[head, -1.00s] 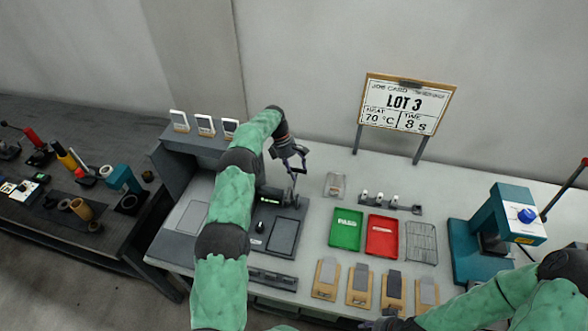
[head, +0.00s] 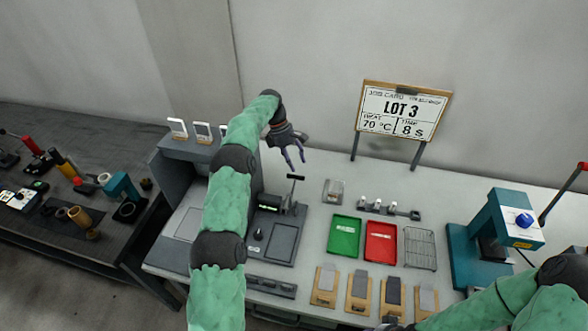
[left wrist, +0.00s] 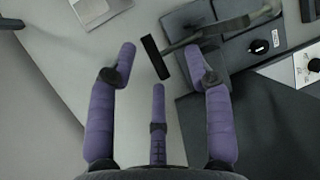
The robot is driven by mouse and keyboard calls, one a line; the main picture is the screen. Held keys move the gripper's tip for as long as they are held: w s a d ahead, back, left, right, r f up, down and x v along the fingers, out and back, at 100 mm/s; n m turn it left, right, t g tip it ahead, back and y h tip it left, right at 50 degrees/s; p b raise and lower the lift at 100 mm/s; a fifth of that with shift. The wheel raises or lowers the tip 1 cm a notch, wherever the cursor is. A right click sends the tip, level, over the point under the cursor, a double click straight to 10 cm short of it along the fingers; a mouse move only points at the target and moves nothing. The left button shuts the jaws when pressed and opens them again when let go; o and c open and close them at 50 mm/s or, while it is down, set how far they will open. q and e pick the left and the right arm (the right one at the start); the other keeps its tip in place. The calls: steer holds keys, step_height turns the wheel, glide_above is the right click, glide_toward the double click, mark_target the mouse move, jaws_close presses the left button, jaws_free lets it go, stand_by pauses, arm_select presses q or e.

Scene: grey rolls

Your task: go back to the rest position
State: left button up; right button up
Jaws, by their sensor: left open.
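My left gripper (head: 293,158) is in the head view, above the back of the dark bench device (head: 283,243). Its purple fingers are spread and empty. The device's T-shaped lever (head: 295,178) stands just below the fingertips and looks apart from them. In the left wrist view the open fingers (left wrist: 165,70) show, with the lever's black bar (left wrist: 155,58) seen between them. My right arm comes in at the lower right of the head view. Only a dark bit of what may be its gripper (head: 396,327) shows at the bottom edge, so its state is unclear.
A green tray (head: 344,238), a red tray (head: 381,242) and a wire rack (head: 420,248) lie right of the device. Several wooden blocks with grey pads (head: 359,291) stand in front. A teal press (head: 497,228) is at the right. A job card sign (head: 403,112) stands behind.

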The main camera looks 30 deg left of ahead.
arm_select(q)
steer(key=shift+r, duration=0.5)
steer(key=shift+a, duration=0.1)
